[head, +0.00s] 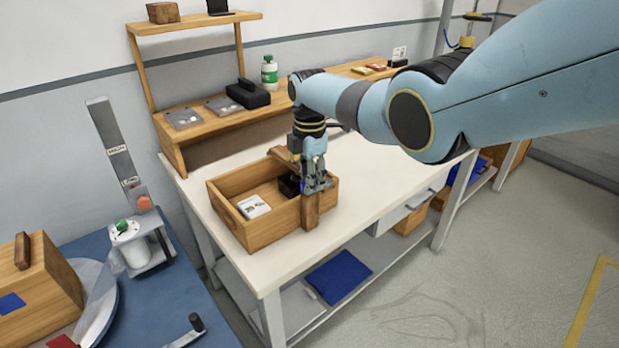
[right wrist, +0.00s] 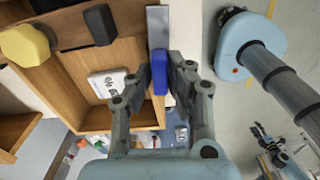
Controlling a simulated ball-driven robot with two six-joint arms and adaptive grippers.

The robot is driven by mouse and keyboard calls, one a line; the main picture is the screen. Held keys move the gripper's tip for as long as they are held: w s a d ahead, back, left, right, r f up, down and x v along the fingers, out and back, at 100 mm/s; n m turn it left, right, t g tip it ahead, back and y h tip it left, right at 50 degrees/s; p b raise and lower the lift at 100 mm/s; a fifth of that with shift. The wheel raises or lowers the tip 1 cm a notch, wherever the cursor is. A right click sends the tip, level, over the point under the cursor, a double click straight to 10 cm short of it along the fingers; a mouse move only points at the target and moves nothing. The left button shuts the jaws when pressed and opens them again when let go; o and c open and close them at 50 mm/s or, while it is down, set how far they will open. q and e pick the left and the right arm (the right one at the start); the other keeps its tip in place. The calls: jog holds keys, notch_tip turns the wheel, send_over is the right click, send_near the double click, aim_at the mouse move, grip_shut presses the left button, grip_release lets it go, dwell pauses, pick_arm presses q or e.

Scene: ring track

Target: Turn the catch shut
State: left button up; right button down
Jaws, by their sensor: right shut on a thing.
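My right gripper (head: 317,184) is over the near right wall of an open wooden box (head: 268,231) on the white workbench. In the right wrist view, its fingertips (right wrist: 178,68) are at a small blue piece (right wrist: 159,72), which looks like the catch's handle. The gripper is shut on this blue piece. A grey metal strip (right wrist: 158,28) runs on beyond it, along the outside of the box wall (right wrist: 152,90). The fingers partly hide the contact, and I cannot tell the catch's exact angle. My left gripper is not in view.
Inside the box lie a white card-like item (head: 254,207) and a dark block (head: 289,186). A wooden shelf (head: 205,125) with a black case (head: 248,94) and green-white bottle (head: 269,73) stands behind. Bench space right of the box is clear.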

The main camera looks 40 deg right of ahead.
jog(key=shift+w+n, duration=0.1)
jog(key=shift+n, duration=0.7)
jog(key=shift+d, duration=0.1)
jog(key=c, duration=1.3)
grip_release()
jog(key=shift+r, duration=0.1)
notch_tip(320, 180, up, 12)
jog(key=shift+f, duration=0.1)
